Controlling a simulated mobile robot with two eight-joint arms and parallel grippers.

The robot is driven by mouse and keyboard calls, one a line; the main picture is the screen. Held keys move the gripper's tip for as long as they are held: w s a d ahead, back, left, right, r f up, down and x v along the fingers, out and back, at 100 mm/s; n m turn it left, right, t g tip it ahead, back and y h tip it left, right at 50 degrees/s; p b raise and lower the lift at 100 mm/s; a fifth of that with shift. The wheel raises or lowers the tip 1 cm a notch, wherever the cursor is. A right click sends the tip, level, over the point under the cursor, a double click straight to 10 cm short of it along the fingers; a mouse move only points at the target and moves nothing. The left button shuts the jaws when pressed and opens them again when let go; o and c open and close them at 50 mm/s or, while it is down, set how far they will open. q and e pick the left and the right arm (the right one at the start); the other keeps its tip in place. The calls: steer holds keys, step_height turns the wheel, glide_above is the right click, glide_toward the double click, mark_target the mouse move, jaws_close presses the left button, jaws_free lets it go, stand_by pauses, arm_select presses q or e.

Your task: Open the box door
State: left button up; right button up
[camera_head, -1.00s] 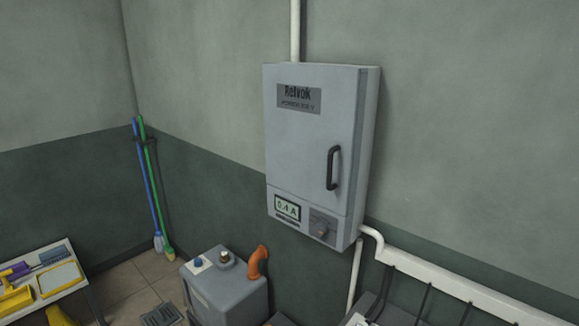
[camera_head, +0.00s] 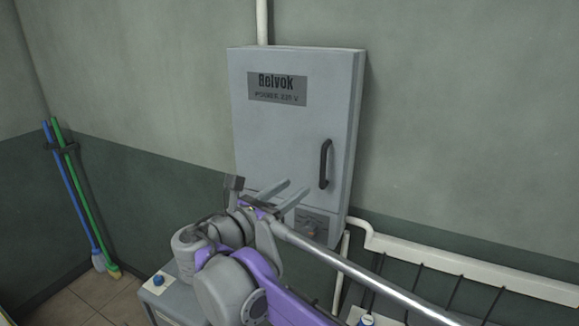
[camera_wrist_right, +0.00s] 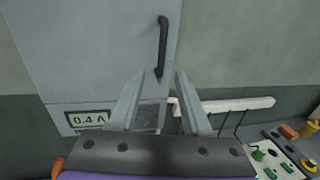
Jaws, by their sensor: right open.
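The grey wall box (camera_head: 285,135) has a shut door with a "Relvok" label. A dark vertical handle (camera_head: 325,164) sits on the right side of the door. My right gripper (camera_head: 291,193) is open and empty, in front of the lower part of the box, left of and below the handle in the head view. In the right wrist view the handle (camera_wrist_right: 162,46) is beyond the two open fingertips (camera_wrist_right: 158,80), apart from them. The display on the lower panel reads 0.4 A (camera_wrist_right: 88,119); my arm hides it in the head view. My left gripper is not in view.
A white pipe (camera_head: 470,272) runs along the wall to the right of the box. A grey machine (camera_head: 160,290) stands below left, partly behind my arm. Green and blue poles (camera_head: 80,195) lean in the corner. A control panel (camera_wrist_right: 278,160) shows at lower right in the wrist view.

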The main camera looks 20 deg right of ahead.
mark_target(322, 169)
steer(key=p+x, duration=0.1)
steer(key=x, duration=0.9)
steer(key=shift+d+r, duration=0.1)
steer(key=shift+d, duration=0.35)
jaws_close()
stand_by(0.9)
